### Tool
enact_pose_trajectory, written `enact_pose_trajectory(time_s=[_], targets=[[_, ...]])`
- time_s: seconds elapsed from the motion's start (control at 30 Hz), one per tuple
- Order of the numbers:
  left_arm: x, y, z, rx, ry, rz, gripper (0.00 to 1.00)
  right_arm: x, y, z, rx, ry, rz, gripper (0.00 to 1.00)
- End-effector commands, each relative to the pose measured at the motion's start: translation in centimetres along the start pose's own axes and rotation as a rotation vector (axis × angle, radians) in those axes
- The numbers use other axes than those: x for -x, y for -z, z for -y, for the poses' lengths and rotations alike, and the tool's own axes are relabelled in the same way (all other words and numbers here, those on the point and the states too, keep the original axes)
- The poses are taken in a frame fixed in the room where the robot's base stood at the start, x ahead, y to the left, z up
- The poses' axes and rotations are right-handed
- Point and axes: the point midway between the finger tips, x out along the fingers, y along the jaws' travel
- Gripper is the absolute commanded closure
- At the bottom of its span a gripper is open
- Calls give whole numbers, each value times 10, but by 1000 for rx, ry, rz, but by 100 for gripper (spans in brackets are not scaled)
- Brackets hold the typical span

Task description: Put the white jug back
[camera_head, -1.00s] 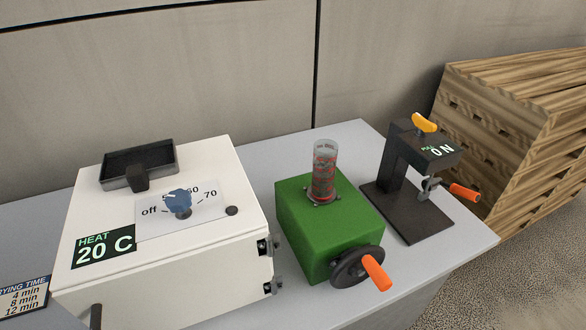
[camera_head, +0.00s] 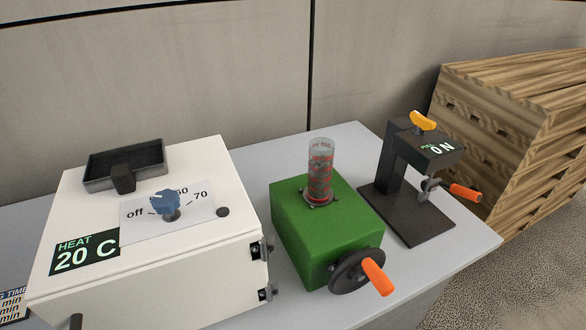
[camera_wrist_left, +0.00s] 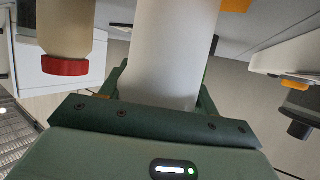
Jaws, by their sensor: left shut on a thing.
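In the left wrist view a plain white, smooth body, which looks like the white jug (camera_wrist_left: 170,50), stands between the green fingers of my left gripper (camera_wrist_left: 160,88). The gripper is shut on it. The jug's top runs out of the upper edge of the picture, so its rim and any handle are hidden. The head view shows neither the jug nor either gripper. My right gripper is in no view.
In the head view a white heater box (camera_head: 100,240) reads 20 C. Beside it are a green hand-cranked machine (camera_head: 320,225) with a clear cylinder (camera_head: 321,165) and a dark press (camera_head: 395,175). Wooden pallets (camera_head: 500,130) stand right. A red-capped beige container (camera_wrist_left: 65,40) is near my left gripper.

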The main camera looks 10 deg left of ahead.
Motion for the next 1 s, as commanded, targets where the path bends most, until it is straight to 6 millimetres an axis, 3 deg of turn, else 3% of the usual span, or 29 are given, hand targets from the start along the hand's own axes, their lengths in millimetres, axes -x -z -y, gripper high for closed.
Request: enact_pose_trajectory(time_s=[0.37, 0.4, 0.47, 0.67, 0.7, 0.73, 1.0], targets=[[-3, -7, 0, 0, 1, 1, 65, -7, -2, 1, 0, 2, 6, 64], [-2, -6, 0, 0, 1, 0, 28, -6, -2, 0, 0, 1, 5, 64], [-2, -6, 0, 0, 1, 0, 14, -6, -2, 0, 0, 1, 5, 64], [-2, -6, 0, 0, 0, 0, 14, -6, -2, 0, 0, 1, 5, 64], [-2, -6, 0, 0, 0, 1, 2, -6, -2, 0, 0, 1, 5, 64], [-2, -6, 0, 0, 0, 1, 0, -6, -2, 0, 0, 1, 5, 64], [-1, -4, -1, 0, 0, -1, 0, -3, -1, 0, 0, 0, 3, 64]])
